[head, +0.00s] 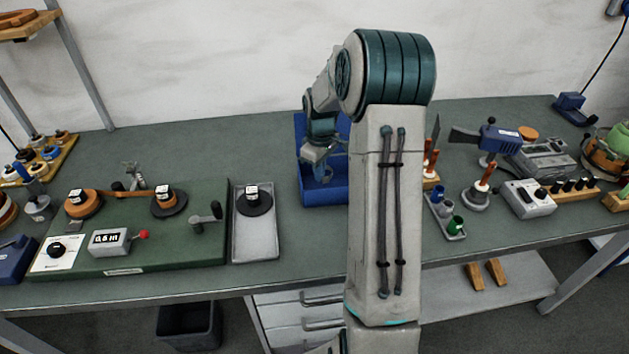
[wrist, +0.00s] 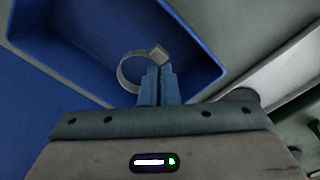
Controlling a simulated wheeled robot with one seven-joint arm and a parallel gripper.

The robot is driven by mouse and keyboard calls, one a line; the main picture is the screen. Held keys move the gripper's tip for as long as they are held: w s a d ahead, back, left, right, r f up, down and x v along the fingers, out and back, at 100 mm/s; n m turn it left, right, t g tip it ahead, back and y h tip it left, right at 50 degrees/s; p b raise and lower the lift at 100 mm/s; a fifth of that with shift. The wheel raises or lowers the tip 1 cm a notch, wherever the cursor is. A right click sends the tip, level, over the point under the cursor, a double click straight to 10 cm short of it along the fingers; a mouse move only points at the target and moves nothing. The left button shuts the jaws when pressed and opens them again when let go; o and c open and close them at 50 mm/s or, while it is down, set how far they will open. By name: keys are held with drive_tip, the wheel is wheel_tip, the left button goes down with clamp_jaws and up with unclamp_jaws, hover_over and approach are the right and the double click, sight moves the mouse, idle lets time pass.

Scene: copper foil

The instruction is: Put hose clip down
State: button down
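The hose clip (wrist: 126,66) is a silvery metal ring with a small blocky screw housing. In the wrist view, my gripper (wrist: 160,72) has its blue fingers close together on the clip by the housing. The clip shows over the open blue bin (wrist: 210,62); its height above the bin floor is hard to tell. In the head view, my gripper (head: 318,158) is low over the blue bin (head: 325,196) at the back middle of the bench. The clip cannot be made out there, and my arm hides the bin's right side.
A grey tray (head: 257,248) with a dark spool (head: 255,205) stands left of the bin. A green board (head: 170,258) with spools and a counter lies further left. Small coloured cups (head: 455,225) and tools stand right of my arm. Bench between tray and bin is clear.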

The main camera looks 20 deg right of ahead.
drive_tip(key=shift+w+a+f, duration=0.4)
drive_tip(key=shift+a+f, duration=0.1)
drive_tip(key=shift+a, duration=0.15)
drive_tip(key=shift+f+p, duration=0.45)
drive_tip(key=shift+f, duration=1.55)
drive_tip(key=shift+f, duration=0.15)
drive_tip(key=c, duration=1.7)
unclamp_jaws()
